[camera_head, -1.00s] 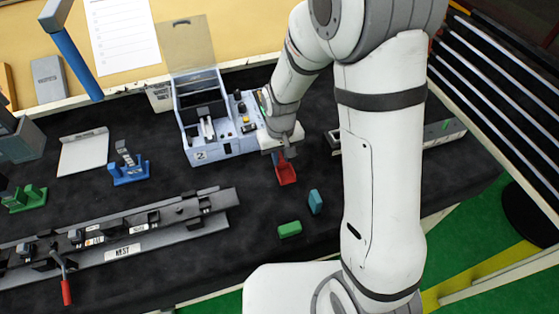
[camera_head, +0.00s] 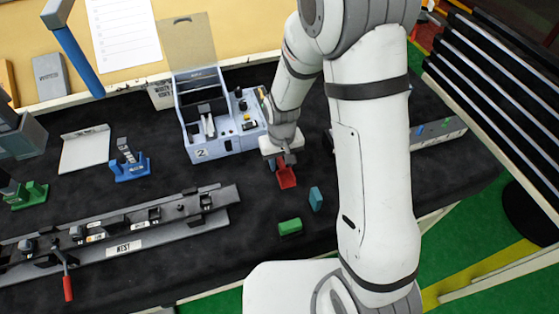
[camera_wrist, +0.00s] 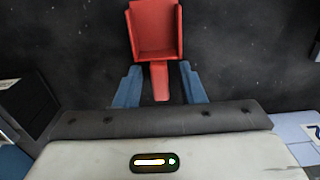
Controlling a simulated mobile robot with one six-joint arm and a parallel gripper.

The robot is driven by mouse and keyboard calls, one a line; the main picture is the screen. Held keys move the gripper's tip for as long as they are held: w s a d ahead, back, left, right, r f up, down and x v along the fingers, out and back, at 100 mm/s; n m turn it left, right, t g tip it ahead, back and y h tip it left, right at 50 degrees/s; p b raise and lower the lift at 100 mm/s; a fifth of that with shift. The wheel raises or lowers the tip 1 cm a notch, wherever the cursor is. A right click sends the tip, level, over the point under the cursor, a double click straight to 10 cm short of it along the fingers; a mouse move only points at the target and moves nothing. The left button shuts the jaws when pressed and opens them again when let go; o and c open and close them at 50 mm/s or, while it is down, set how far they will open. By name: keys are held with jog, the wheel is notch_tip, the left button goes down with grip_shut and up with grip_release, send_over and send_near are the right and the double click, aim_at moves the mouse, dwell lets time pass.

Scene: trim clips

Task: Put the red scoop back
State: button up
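The red scoop (camera_head: 287,176) lies on the dark mat, to the right of the pale blue-grey case and beyond the loose blocks. In the wrist view its tray (camera_wrist: 155,28) points away from me and its narrow handle points toward my gripper. My gripper (camera_head: 284,160) is low over the handle end. In the wrist view its two blue fingers (camera_wrist: 160,88) are apart, one on each side of the handle, with a visible gap on both sides. The head view hides most of the handle behind my gripper.
A green block (camera_head: 290,227) and a teal block (camera_head: 316,199) lie close in front of the scoop. The compartmented case (camera_head: 227,147) stands just left of my gripper. A grey rail (camera_head: 125,246) labelled NEST lies front left. A blue stand (camera_head: 130,170) is farther left.

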aim_at(281, 161)
jog(key=shift+r, duration=0.1)
notch_tip(281, 161, up, 12)
jog(key=s+d+r+m+t, duration=0.3)
jog(key=s+d+r, duration=0.8)
jog(key=s, duration=0.4)
jog(key=shift+d+r+b, duration=0.15)
jog(key=shift+d+b, duration=0.25)
jog(key=shift+d, duration=0.35)
